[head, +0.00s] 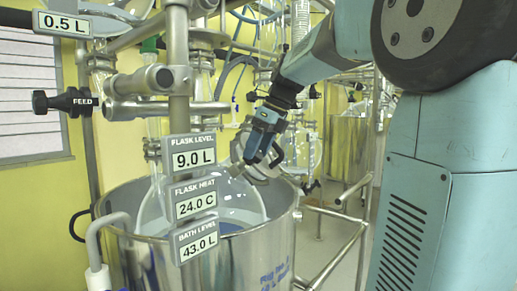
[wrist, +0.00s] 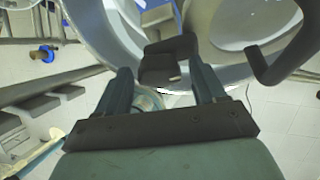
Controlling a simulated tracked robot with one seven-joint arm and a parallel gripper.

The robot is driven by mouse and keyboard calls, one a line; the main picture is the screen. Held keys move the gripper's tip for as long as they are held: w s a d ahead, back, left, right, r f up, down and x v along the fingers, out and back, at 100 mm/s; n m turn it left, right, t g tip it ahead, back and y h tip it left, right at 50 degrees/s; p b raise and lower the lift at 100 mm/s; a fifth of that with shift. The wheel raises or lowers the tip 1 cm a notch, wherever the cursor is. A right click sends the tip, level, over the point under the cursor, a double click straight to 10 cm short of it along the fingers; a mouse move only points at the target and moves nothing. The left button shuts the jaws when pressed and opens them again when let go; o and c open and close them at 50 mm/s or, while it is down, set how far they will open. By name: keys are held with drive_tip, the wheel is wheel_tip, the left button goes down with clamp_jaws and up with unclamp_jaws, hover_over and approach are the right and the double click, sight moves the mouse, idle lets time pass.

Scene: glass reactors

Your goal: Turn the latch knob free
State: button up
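My gripper (head: 262,158) hangs over the right rim of the steel bath, pointing down at grey metal fittings beside the glass flask (head: 240,198). In the wrist view, my gripper (wrist: 166,80) is open, with its two dark fingers apart. A dark grey block-shaped part (wrist: 168,60), possibly the latch knob, shows between and just beyond the fingertips. I cannot tell whether the fingers touch it. A bent dark grey handle-like bar (wrist: 275,60) is to its right. In the head view the latch knob cannot be made out clearly behind my gripper.
The steel bath (head: 250,255) stands below, with a post carrying readout signs (head: 193,152) in front. A black FEED knob (head: 52,101) is at the left. Metal frame rails (head: 335,262) run at the right. A blue-and-black knob (wrist: 42,53) shows at left in the wrist view.

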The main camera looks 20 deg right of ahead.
drive_tip(key=c, duration=0.9)
drive_tip(key=shift+o, duration=0.2)
